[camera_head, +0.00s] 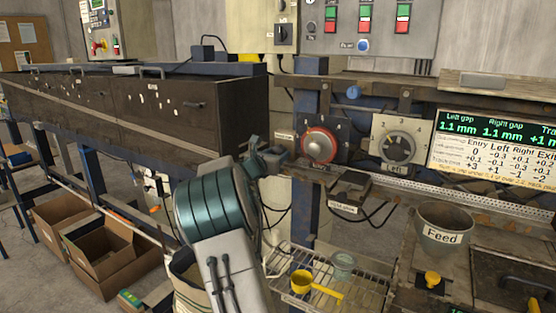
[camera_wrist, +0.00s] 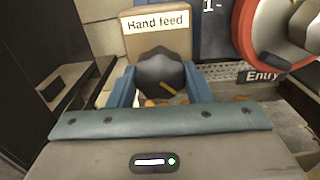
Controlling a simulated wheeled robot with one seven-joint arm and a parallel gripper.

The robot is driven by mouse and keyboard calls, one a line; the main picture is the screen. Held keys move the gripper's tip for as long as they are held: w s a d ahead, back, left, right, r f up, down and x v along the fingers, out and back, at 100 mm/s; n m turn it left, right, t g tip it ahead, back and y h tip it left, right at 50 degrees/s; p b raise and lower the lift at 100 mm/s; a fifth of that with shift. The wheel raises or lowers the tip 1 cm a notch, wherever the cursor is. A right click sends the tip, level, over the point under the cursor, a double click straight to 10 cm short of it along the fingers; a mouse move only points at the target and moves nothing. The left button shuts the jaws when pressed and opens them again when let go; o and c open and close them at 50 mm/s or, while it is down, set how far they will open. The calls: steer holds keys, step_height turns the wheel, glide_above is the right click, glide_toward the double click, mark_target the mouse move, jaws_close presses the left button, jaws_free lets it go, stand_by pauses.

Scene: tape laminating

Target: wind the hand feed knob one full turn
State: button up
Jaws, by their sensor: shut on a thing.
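The hand feed knob (camera_wrist: 158,68) is dark and rounded, with a thin yellow mark pointing to the lower right in the wrist view. It sits below a tan plate with a "Hand feed" label (camera_wrist: 158,20). My gripper (camera_wrist: 160,88) has one blue finger on each side of the knob and is shut on it. In the head view my gripper (camera_head: 266,158) reaches the machine's left end, below and left of the red-rimmed dial; there the knob is hidden by the gripper.
A red-rimmed "Entry" dial (camera_head: 319,146) stands close right of my gripper, with a grey dial (camera_head: 398,146) beyond it. A long dark housing (camera_head: 180,105) lies to the left. A wire rack (camera_head: 330,280) with a yellow scoop (camera_head: 303,281) is below right.

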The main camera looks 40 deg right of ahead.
steer(key=m+b, duration=1.5)
steer(key=m, duration=0.1)
steer(key=m+b, duration=0.8)
steer(key=shift+w+a+r+b, duration=0.1)
steer(key=shift+w+a+b, duration=0.15)
steer(key=shift+b, duration=0.1)
steer(key=shift+m, duration=0.3)
steer(key=o, duration=1)
steer(key=shift+w+a, duration=0.1)
steer(key=shift+r, duration=0.1)
steer(key=b+v, duration=0.4)
steer(key=v, duration=0.9)
steer(key=shift+s+a, duration=0.25)
steer(key=shift+s, duration=0.1)
